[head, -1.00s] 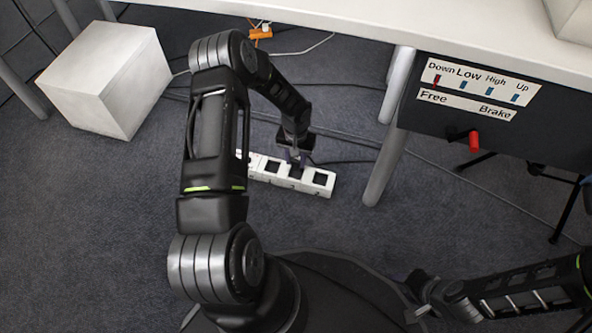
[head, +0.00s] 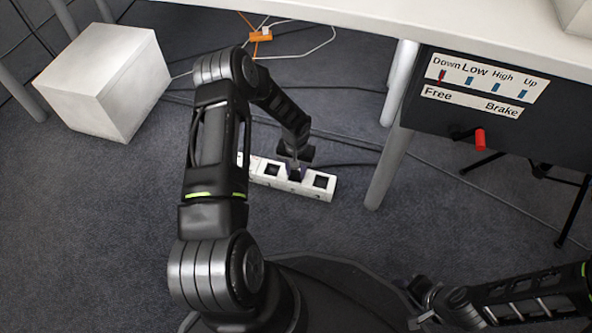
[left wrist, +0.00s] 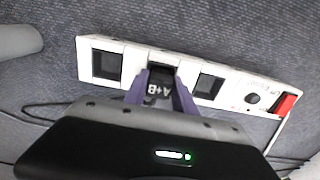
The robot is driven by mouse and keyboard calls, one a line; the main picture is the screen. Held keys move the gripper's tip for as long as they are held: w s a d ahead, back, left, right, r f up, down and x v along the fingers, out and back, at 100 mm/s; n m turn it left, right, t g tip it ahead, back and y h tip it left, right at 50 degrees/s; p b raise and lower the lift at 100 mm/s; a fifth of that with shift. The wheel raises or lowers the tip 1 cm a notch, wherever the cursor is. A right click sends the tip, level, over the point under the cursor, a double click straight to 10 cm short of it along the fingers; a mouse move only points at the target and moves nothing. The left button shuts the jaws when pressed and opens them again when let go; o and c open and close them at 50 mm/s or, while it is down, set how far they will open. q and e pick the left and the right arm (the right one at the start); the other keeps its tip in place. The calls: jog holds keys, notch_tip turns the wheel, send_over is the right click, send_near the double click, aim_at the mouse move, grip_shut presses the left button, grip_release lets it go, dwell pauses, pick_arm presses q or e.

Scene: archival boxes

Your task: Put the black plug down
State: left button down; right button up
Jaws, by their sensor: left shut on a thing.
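The black plug (left wrist: 158,90), marked "A+B", is held between the purple fingertips of my left gripper (left wrist: 160,96). My left gripper (head: 294,174) is shut on it at the middle part of a white power strip (head: 318,194) on the floor. In the left wrist view the plug is over the middle socket of the strip (left wrist: 125,56), between two empty dark sockets. I cannot tell whether it is seated in the socket or only touching it. My right gripper (head: 420,297) is at the bottom right, away from the strip; its jaws are unclear.
The strip has a red switch (left wrist: 287,105) at one end. Dark cables cross the carpet behind the strip. A white table leg (head: 390,165) stands to its right, under a white tabletop (head: 350,18). A white box (head: 105,85) and an orange item (head: 260,36) lie farther back.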

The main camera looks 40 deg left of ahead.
pick_arm(q)
jog(key=c, duration=1)
grip_release()
jog(key=shift+f, duration=0.1)
notch_tip(320, 180, up, 8)
jog(key=p, duration=0.3)
jog(key=shift+f+p, duration=0.1)
jog(key=shift+p, duration=0.3)
